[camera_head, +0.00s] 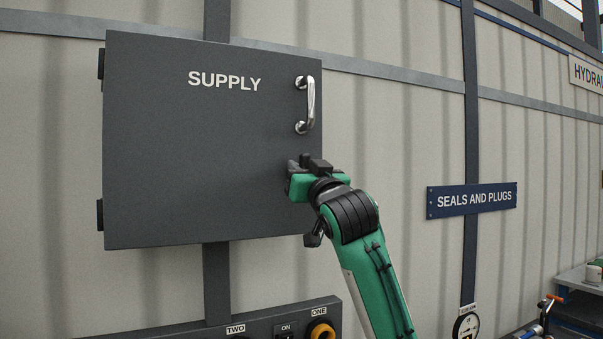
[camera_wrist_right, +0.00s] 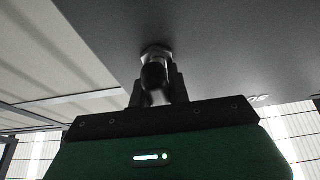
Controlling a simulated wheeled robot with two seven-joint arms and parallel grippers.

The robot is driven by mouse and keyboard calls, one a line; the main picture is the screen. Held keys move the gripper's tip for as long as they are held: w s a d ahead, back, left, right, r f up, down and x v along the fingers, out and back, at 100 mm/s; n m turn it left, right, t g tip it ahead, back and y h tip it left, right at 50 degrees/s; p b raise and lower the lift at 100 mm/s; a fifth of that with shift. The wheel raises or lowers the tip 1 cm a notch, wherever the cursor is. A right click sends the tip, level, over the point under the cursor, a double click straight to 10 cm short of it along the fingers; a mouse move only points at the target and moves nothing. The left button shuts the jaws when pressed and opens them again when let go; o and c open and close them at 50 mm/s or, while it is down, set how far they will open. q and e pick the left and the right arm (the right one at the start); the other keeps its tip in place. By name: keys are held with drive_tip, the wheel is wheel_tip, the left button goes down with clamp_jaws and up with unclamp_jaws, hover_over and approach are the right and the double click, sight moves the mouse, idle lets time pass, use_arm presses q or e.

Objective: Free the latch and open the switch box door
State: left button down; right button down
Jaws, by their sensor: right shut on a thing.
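The switch box door (camera_head: 190,150) is a dark grey panel marked SUPPLY, with hinges on its left edge. No gap shows along its edges. A chrome handle (camera_head: 310,103) stands upright near its upper right corner. My right gripper (camera_head: 304,165) is at the door's right side, below the handle. In the right wrist view its fingers (camera_wrist_right: 157,82) are shut on a round metal latch knob (camera_wrist_right: 156,54) that stands out from the grey door face. In the head view the gripper hides the latch. My left gripper is out of view.
A dark panel with switches (camera_head: 285,328) marked ONE and TWO sits below the box. A SEALS AND PLUGS sign (camera_head: 472,200) hangs on the ribbed wall to the right. A bench with tools (camera_head: 575,300) stands at the lower right.

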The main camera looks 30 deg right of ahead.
drive_tip(key=shift+r, duration=0.15)
drive_tip(key=c, duration=1.3)
unclamp_jaws()
drive_tip(key=shift+s+f, duration=0.15)
drive_tip(key=shift+f, duration=0.1)
drive_tip(key=b+v, duration=0.5)
drive_tip(key=v, duration=0.8)
drive_tip(key=shift+s, duration=0.25)
